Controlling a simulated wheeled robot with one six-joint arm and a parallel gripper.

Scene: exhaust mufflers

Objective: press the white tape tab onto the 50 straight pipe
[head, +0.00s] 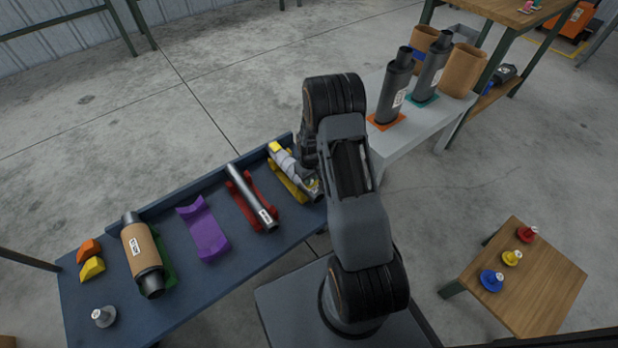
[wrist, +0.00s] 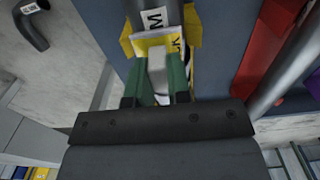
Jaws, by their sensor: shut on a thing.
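In the wrist view my gripper (wrist: 157,88) has green fingers shut on a pale block, seemingly the white tape tab (wrist: 157,68). It is right up against a yellow card with dark letters (wrist: 150,46). Behind the card a grey pipe (wrist: 180,10) with a white label lies in a yellow cradle (wrist: 192,28). Whether tab and pipe touch is hidden. In the head view this yellow cradle (head: 293,190) is at the bench's right end, partly behind my arm. Another straight metal pipe (head: 247,190) lies in a red cradle; I cannot read which pipe is the 50.
The blue bench (head: 200,292) also holds an empty purple cradle (head: 204,232) and a brown-wrapped muffler (head: 140,250). A pale table (head: 425,122) with upright mufflers stands behind right. A wooden table (head: 535,285) with coloured knobbed pieces stands at right. A bent dark pipe (wrist: 32,25) shows at upper left.

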